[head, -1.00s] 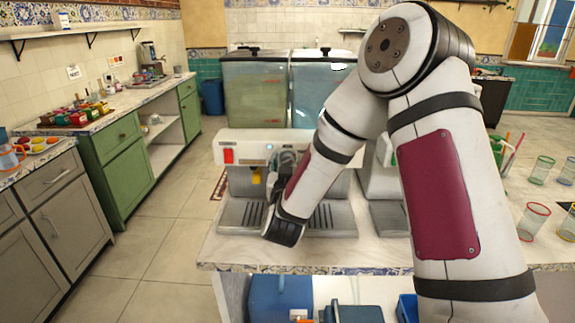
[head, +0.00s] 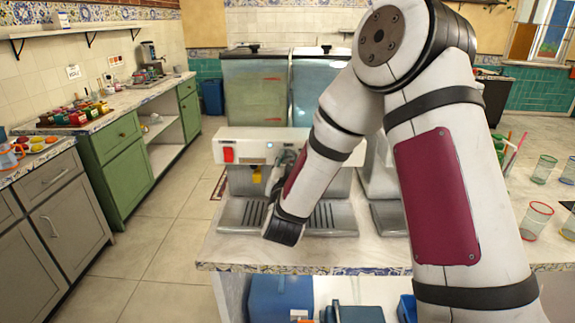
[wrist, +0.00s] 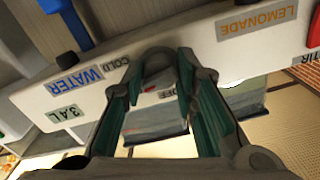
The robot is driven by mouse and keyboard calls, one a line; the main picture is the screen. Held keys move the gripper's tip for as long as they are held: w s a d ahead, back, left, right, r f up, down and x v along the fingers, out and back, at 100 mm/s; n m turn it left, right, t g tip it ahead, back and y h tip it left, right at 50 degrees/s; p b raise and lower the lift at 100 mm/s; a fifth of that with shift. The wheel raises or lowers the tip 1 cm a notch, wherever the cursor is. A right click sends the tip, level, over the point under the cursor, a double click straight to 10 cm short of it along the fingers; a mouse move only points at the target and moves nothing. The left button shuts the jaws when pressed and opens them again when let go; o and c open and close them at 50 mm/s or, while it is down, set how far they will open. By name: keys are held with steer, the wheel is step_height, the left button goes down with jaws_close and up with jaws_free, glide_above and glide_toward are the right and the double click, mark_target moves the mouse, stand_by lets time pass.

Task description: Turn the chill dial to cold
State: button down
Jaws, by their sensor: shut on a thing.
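The drink dispenser (head: 240,148) has a white front panel, which shows tilted and upside down in the wrist view. The grey chill dial (wrist: 157,61) is on this panel, with a COLD label (wrist: 117,74) to its left and an OFF label (wrist: 166,93) just below it in that view. My gripper (wrist: 158,75) has its fingers on both sides of the dial and is shut on it. The fingers partly cover the dial, and I cannot tell which way it points. In the head view my gripper (head: 284,164) is at the panel, partly hidden by my arm.
Wrist-view labels read WATER (wrist: 79,81) and LEMONADE (wrist: 257,22). A blue tap (wrist: 76,28) is near WATER. The head view shows a red switch (head: 229,155), a yellow tap (head: 256,174) and a drip tray (head: 238,216). Glasses (head: 535,220) stand at right on the counter.

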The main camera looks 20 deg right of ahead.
steer(key=shift+m+b, duration=1.7)
steer(key=shift+m, duration=2.2)
steer(key=c, duration=1.3)
jaws_free()
steer(key=shift+v, duration=3.75)
steer(key=shift+r, duration=0.1)
